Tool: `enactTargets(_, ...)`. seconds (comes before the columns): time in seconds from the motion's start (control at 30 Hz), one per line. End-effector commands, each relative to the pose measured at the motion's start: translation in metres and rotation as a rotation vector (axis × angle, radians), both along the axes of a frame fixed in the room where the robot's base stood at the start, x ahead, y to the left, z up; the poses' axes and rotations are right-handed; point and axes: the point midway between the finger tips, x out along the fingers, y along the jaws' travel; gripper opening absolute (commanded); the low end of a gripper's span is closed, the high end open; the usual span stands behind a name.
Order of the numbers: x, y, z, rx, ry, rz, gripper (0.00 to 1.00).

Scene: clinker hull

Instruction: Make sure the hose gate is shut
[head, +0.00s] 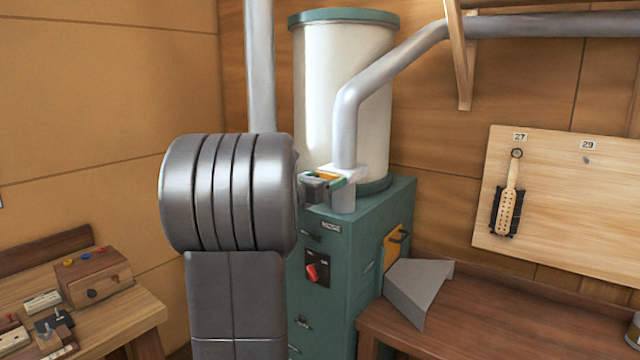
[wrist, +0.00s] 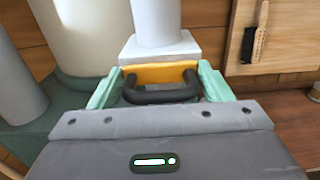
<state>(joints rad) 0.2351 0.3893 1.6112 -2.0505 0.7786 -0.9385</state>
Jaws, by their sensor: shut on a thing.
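The hose gate is a white collar (head: 354,174) low on the grey pipe, with a yellow slide plate (wrist: 160,72) and a dark loop handle (wrist: 160,95). My gripper (head: 336,180) reaches it from the left. In the wrist view my gripper (wrist: 160,70) has one teal finger on each side of the yellow plate and is shut on it. A strip of the yellow plate shows outside the collar on my side. How far the plate goes into the collar is hidden.
The pipe rises beside a cream drum on a green cabinet (head: 340,240) with a red switch (head: 312,272). A yellow panel (head: 392,248) with a dark handle is on its side. A grey hood (head: 418,285) sits on the right bench. A brush hangs on the pegboard (head: 570,200).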

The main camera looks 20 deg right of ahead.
Motion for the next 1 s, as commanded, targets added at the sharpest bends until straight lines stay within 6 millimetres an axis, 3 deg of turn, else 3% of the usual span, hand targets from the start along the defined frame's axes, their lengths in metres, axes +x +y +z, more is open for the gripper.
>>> enactTargets(0.03,0.0,0.0,0.003,-0.002,-0.004,0.0,0.32)
enactTargets(0.07,0.0,0.0,0.003,-0.002,-0.004,0.0,0.76)
enactTargets(0.13,0.0,0.0,0.003,-0.002,-0.004,0.0,0.87)
enactTargets(0.53,-0.006,0.008,0.001,-0.002,-0.002,0.001,0.87)
enactTargets(1.0,-0.066,0.086,0.0,-0.001,-0.003,0.004,0.87)
